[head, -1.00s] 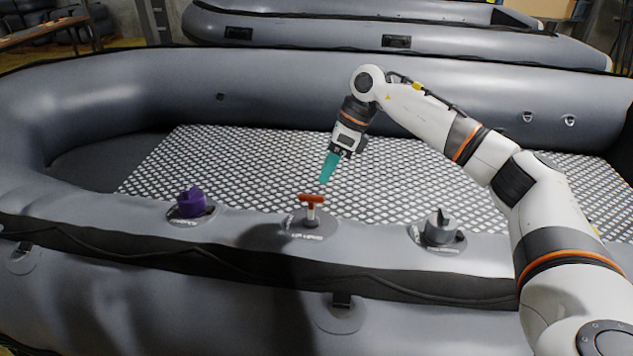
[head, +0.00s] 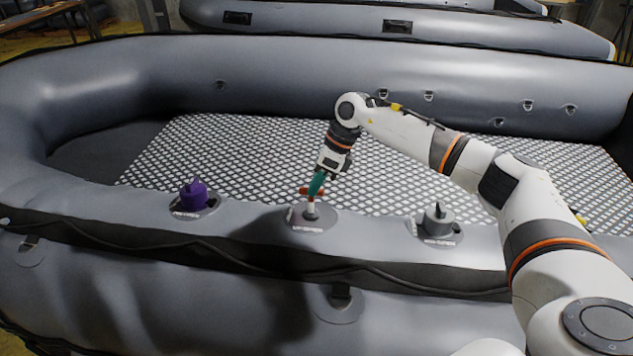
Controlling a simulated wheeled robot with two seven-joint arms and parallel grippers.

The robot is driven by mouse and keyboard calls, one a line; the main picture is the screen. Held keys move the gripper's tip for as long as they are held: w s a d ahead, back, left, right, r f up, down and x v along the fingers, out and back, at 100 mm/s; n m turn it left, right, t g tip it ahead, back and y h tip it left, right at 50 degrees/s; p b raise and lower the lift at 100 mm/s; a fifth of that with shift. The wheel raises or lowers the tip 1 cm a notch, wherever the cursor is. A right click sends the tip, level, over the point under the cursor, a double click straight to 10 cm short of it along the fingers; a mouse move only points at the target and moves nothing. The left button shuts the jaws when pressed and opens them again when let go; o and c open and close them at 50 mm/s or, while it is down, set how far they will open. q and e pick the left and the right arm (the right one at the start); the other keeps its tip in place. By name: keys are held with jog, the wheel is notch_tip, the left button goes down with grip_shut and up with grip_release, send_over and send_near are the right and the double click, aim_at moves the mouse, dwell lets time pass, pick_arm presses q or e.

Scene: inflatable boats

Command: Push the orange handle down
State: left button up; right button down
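The orange handle (head: 304,191) is a small T-shaped bar on a pale stem, standing up from a round grey valve base (head: 314,219) on the near tube of the grey boat. My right gripper (head: 314,192), with teal fingers, points down at the handle and hides part of its bar. Its fingertips overlap the bar in the picture; I cannot tell whether they touch it. The fingers look close together, with no clear gap, and their state is hard to make out. My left gripper is not in view.
A purple valve knob (head: 194,195) stands on the tube to the left, and a grey valve knob (head: 437,221) to the right. The boat's near tube (head: 130,212) runs below my arm. The patterned floor (head: 220,150) behind is clear. Another boat (head: 300,22) lies at the back.

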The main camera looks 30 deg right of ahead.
jog(key=f+b, duration=0.3)
jog(key=shift+s+a, duration=0.2)
jog(key=shift+s, duration=0.05)
jog(key=c, duration=1.4)
grip_release()
jog(key=shift+d+r, duration=0.3)
jog(key=shift+r, duration=0.25)
jog(key=w+b+v, duration=0.1)
jog(key=b+v, duration=0.2)
jog(key=v, duration=0.7)
jog(key=shift+s+r, duration=0.45)
jog(key=shift+s, duration=0.1)
